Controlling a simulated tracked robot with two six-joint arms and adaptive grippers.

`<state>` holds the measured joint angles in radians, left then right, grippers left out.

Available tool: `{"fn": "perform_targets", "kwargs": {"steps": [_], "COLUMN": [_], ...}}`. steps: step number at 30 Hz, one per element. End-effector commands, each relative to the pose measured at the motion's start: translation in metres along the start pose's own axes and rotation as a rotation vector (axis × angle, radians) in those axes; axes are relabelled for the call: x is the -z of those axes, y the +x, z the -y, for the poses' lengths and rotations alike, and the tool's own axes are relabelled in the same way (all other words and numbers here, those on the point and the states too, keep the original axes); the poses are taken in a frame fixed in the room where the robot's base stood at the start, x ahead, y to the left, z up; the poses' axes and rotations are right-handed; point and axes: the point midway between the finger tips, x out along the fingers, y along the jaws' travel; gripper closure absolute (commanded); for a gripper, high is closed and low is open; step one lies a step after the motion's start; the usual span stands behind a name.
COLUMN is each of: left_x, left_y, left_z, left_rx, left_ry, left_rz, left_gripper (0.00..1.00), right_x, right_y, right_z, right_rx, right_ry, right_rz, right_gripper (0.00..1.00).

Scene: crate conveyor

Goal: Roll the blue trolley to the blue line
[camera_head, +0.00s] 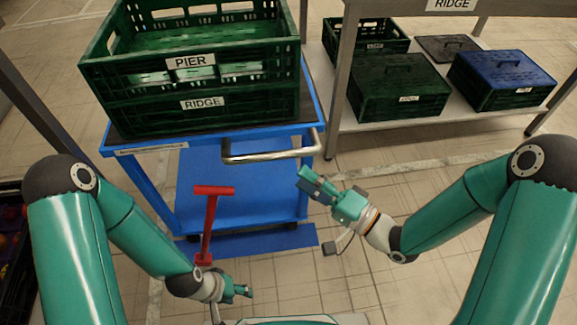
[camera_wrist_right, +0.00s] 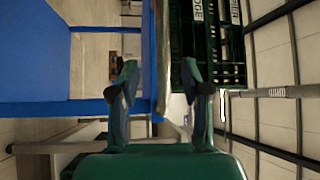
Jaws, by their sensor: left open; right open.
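The blue trolley (camera_head: 235,187) stands in front of me in the head view, with a silver push handle (camera_head: 272,155) on its near side. Its blue frame also shows in the right wrist view (camera_wrist_right: 35,55). A blue strip (camera_head: 265,242) lies on the floor at the trolley's near lower edge; part is hidden beneath it. My right gripper (camera_head: 308,179) is open and empty, just below and right of the handle, apart from it. Its fingers also show apart in the right wrist view (camera_wrist_right: 163,85). My left gripper (camera_head: 244,291) is open and low, nearer to me than the trolley.
Two stacked green crates, PIER (camera_head: 190,62) above RIDGE (camera_head: 203,103), sit on the trolley. A red T-shaped lever (camera_head: 209,222) stands near its front left. A rack (camera_head: 339,90) with green and blue-lidded crates (camera_head: 503,80) stands right. Floor at the lower right is clear.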

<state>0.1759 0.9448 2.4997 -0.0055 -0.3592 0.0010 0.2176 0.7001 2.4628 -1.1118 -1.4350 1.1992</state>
Motion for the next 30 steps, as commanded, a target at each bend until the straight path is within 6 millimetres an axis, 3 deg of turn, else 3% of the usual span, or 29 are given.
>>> {"fn": "perform_targets", "kwargs": {"steps": [7, 30], "left_x": [0.000, 0.000], "left_y": [0.000, 0.001], "left_z": [0.000, 0.000], "left_rx": [0.000, 0.000], "left_ry": [0.000, 0.000], "left_rz": [0.000, 0.000], "left_gripper": [0.49, 0.49], "right_x": [0.000, -0.001], "right_y": [-0.023, -0.024], "right_z": [0.000, 0.000], "right_rx": [0.000, 0.000], "right_ry": [0.000, 0.000], "right_rz": [0.000, 0.002], "right_gripper": [0.53, 0.53]}}
